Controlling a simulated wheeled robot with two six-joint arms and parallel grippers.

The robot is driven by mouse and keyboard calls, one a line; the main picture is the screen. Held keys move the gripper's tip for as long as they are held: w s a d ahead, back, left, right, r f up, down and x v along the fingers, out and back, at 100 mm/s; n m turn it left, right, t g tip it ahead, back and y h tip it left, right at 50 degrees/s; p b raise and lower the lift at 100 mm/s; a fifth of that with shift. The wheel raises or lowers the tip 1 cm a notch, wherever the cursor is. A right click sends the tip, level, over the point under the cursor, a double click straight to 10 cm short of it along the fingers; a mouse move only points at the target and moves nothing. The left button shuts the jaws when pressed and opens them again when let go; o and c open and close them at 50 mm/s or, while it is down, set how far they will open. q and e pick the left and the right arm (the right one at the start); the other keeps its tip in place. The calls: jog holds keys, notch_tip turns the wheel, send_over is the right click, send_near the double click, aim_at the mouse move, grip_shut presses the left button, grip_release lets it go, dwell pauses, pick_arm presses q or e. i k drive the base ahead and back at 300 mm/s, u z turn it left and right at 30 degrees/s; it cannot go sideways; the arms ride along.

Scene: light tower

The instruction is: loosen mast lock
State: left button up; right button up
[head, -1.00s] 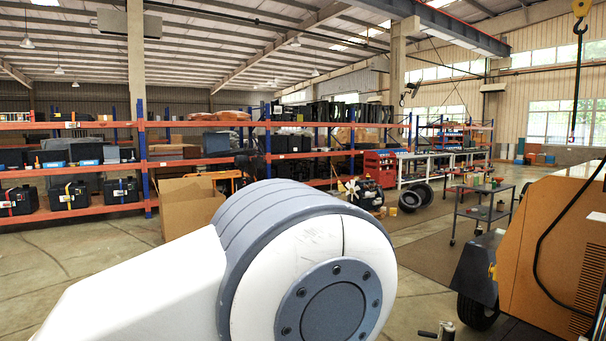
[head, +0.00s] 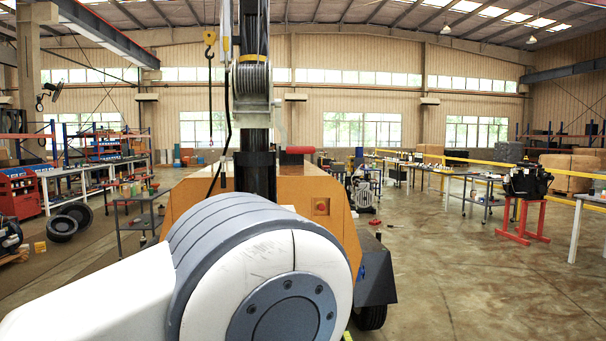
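The light tower's orange body (head: 339,205) stands ahead, partly hidden behind my large white and grey arm joint. Its black mast (head: 257,150) rises upright from the body, with a winch drum (head: 252,80) of wound cable on it. A red cylinder-like part (head: 300,150) sits on top of the body. A small red item (head: 321,206) is on the body's face. I cannot make out the mast lock. Neither of my grippers is in view.
A wheel (head: 370,317) and dark fender (head: 376,275) stick out at the trailer's right. A grey cart (head: 140,212) stands at the left. A red stand with a black engine (head: 526,185) is at the right. The floor (head: 450,270) between is open.

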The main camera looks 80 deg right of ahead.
aim_at(222, 159)
jog(key=z, duration=1.9)
jog(key=k, duration=0.65)
jog(key=u, duration=0.65)
jog(key=i, duration=0.75)
jog(key=u, duration=0.9)
jog(key=i, duration=1.55)
jog(key=z, duration=1)
jog(key=i, duration=0.7)
jog(key=z, duration=0.65)
